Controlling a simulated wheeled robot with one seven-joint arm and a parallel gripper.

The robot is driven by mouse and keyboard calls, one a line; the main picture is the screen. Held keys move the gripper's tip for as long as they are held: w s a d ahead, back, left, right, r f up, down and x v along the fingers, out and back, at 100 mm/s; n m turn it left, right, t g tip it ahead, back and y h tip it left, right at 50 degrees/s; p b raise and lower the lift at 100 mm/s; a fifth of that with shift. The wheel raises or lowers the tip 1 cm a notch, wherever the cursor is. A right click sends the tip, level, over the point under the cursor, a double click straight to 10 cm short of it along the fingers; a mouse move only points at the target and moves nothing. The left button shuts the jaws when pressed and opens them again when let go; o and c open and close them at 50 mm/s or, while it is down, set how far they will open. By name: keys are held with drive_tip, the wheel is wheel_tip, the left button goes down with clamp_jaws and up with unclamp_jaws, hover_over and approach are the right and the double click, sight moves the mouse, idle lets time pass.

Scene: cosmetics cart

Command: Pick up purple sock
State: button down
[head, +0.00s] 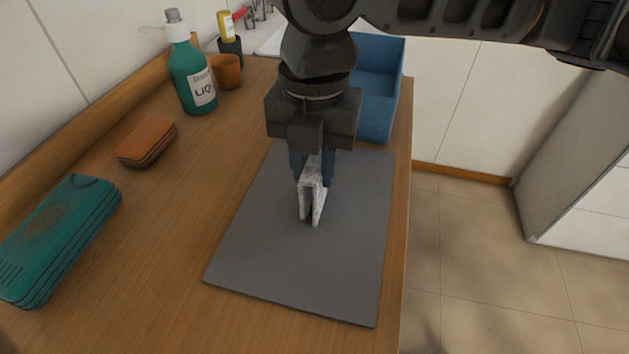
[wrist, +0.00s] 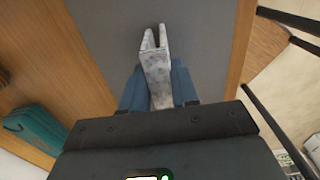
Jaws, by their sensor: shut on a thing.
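My gripper (head: 313,172) points down over the grey mat (head: 260,255), its blue fingers closed on a pale, grey-white mottled piece (head: 312,202).
A blue open bin (head: 377,115) stands behind the mat. On the left of the wooden top are a teal case (head: 58,240), an orange-brown stack (head: 147,142), a green bottle (head: 192,75) and a brown cup (head: 226,72). The top's right edge drops to the floor.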

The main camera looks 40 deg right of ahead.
drive_tip(key=shift+r, duration=0.1)
drive_tip(key=shift+r, duration=0.5)
wheel_tip(320, 180, up, 3)
drive_tip(key=shift+f, duration=0.1)
drive_tip(key=d+r, duration=0.7)
drive_tip(key=d, duration=0.4)
drive_tip(key=shift+d+b, duration=0.3)
drive_tip(key=shift+d, duration=0.1)
drive_tip(key=c, duration=1.4)
unclamp_jaws()
drive_tip(key=c, duration=0.4)
drive_tip(key=shift+w, duration=0.1)
